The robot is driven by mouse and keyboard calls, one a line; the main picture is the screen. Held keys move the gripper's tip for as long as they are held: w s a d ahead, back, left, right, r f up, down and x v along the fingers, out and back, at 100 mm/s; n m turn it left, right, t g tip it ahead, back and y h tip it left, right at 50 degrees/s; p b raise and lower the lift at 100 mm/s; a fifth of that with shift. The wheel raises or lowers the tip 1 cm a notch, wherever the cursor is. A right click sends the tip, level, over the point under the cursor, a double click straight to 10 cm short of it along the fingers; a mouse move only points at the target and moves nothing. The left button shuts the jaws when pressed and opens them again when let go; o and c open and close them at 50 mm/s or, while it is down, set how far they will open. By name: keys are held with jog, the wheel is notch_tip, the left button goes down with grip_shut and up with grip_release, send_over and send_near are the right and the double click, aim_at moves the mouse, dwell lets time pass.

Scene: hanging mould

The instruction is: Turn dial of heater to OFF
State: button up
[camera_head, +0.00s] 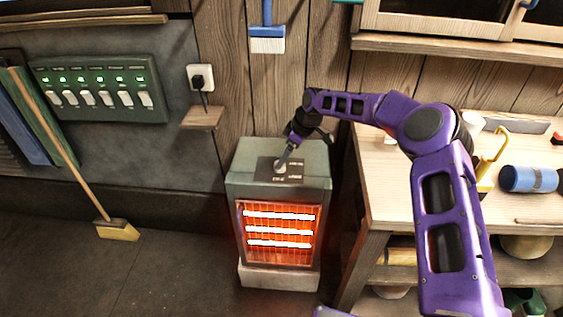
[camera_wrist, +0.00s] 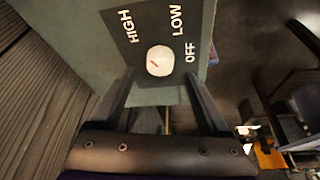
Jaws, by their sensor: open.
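The heater (camera_head: 280,215) is a grey-green box on the floor with bright orange glowing bars in front. Its white round dial (camera_wrist: 159,60) sits on a dark panel on top, marked HIGH, LOW and OFF. A short red mark shows on the dial's face; I cannot tell which label it points to. In the head view the dial (camera_head: 280,168) is partly behind my gripper. My gripper (camera_wrist: 158,75) is open, its fingers on either side of the dial's near side in the wrist view. I cannot tell whether they touch it.
A wooden workbench (camera_head: 385,205) stands close to the heater's right, with a blue roll (camera_head: 528,179) on it. A wall socket with a plug (camera_head: 200,78) is above left, over a small shelf (camera_head: 202,118). A broom (camera_head: 117,230) leans at left. Floor left of the heater is clear.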

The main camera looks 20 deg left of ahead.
jog(key=shift+x, duration=1.75)
grip_shut()
